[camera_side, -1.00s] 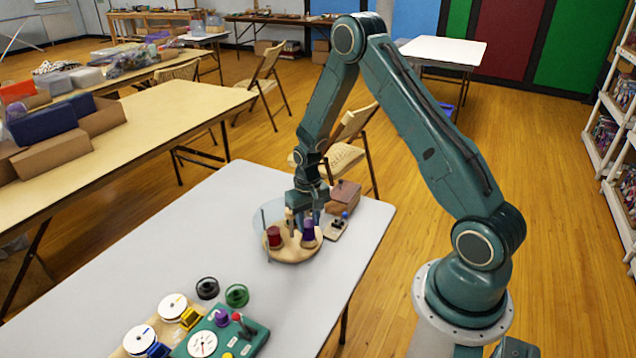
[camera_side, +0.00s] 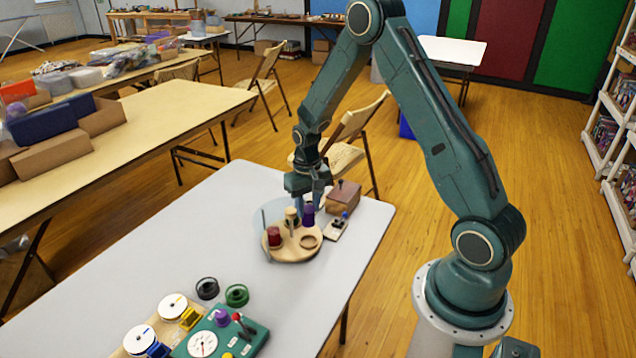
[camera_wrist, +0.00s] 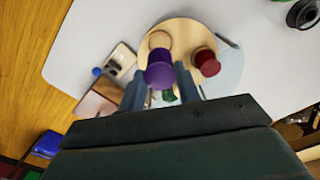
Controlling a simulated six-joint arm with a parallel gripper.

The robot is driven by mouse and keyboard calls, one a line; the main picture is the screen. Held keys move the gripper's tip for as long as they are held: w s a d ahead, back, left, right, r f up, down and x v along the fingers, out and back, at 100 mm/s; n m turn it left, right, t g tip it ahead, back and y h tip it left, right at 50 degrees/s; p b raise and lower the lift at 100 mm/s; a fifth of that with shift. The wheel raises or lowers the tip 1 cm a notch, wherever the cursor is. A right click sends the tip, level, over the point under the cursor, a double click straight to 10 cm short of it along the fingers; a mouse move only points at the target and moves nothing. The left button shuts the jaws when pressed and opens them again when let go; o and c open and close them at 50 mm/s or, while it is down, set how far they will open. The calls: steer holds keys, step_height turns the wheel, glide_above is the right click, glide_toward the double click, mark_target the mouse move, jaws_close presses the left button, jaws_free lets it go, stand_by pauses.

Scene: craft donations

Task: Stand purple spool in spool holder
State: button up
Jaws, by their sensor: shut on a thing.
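The purple spool (camera_side: 308,214) is in my gripper (camera_side: 309,196), over the back right part of the spool holder. In the wrist view the purple spool (camera_wrist: 160,72) is between the two fingers. The spool holder (camera_side: 287,256) is a round wooden base with a translucent bluish guard at its left. A red spool (camera_side: 275,236) stands on its left side, and a beige spool (camera_side: 292,214) shows at the back. An empty ring-shaped seat (camera_side: 309,242) is at the front right. I cannot tell the exact gap under the purple spool.
A brown box (camera_side: 343,196) and a small board with a blue knob (camera_side: 337,228) stand right of the holder. A black spool (camera_side: 207,288), a green spool (camera_side: 237,295) and a green dial panel (camera_side: 230,343) are at the front left. The table between is clear.

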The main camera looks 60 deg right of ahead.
mark_target(308, 207)
steer(key=shift+r, duration=0.1)
stand_by(0.3)
steer(key=shift+r, duration=2.35)
steer(key=shift+w+d+r, duration=0.1)
steer(key=shift+w+d, duration=0.1)
steer(key=w+d, duration=0.4)
steer(key=d, duration=0.4)
steer(key=w+d, duration=0.4)
steer(key=d, duration=0.3)
step_height(308, 207, down, 8)
steer(key=shift+d, duration=0.3)
steer(key=shift+w, duration=0.1)
steer(key=shift+f, duration=1.95)
